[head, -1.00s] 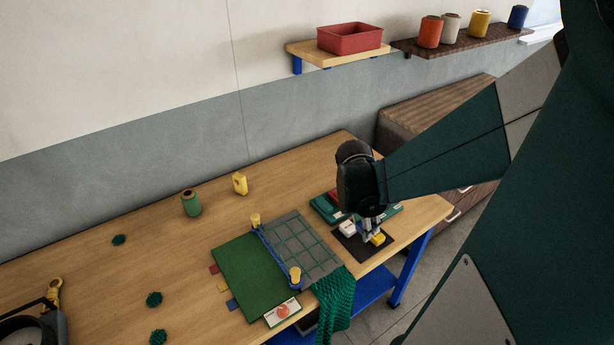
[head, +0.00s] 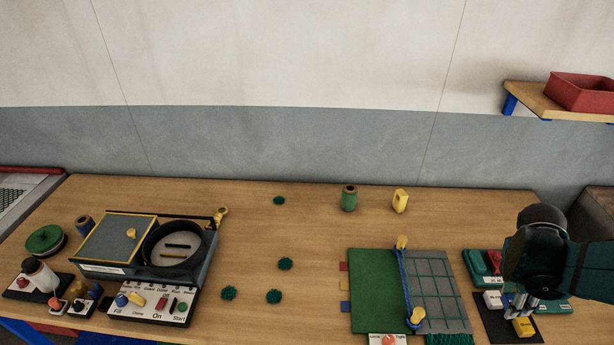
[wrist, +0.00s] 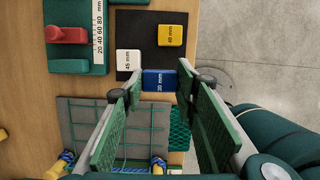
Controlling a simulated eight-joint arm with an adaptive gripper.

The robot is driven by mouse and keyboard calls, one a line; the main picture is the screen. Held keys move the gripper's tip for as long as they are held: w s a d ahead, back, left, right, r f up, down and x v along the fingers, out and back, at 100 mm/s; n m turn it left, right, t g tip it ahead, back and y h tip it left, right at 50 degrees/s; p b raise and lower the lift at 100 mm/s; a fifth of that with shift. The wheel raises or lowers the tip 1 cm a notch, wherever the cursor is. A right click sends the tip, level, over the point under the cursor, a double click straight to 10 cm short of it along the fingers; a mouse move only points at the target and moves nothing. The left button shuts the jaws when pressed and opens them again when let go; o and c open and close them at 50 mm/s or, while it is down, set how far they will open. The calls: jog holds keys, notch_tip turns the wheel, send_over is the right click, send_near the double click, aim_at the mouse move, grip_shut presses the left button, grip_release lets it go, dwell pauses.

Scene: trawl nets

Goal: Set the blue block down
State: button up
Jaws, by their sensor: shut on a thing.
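The blue block, marked 30 mm, shows in the wrist view (wrist: 159,81) between the fingertips of my gripper (wrist: 162,85), which is shut on it. In the head view my gripper (head: 516,306) is low over the black mat (head: 491,325), and the blue block is hidden there. A white block (wrist: 128,63) marked 45 mm and a yellow block (wrist: 171,35) marked 40 mm lie on the mat close by. I cannot tell whether the blue block touches the mat.
A green measuring piece with a red slider (wrist: 67,35) is beside the mat. A green board (head: 377,285) and grey grid (head: 437,290) with yellow-topped posts lie left of it. A machine (head: 150,250) stands far left. The table's edge is close to the mat.

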jog(key=w+a+r+n+t+p, duration=0.2)
jog(key=w+a+n, duration=0.5)
jog(key=w+a, duration=2.45)
jog(key=w+a+f+n+y, duration=0.1)
jog(key=w+a+n, duration=0.1)
jog(key=a, duration=2)
jog(key=w+a+f+n+y+p, duration=0.1)
jog(key=a+n, duration=0.3)
jog(key=a, duration=1.8)
jog(key=shift+w+a+f+t, duration=0.15)
jog(key=shift+w+a+t, duration=0.2)
jog(key=shift+w, duration=0.5)
jog(key=shift+f, duration=3.15)
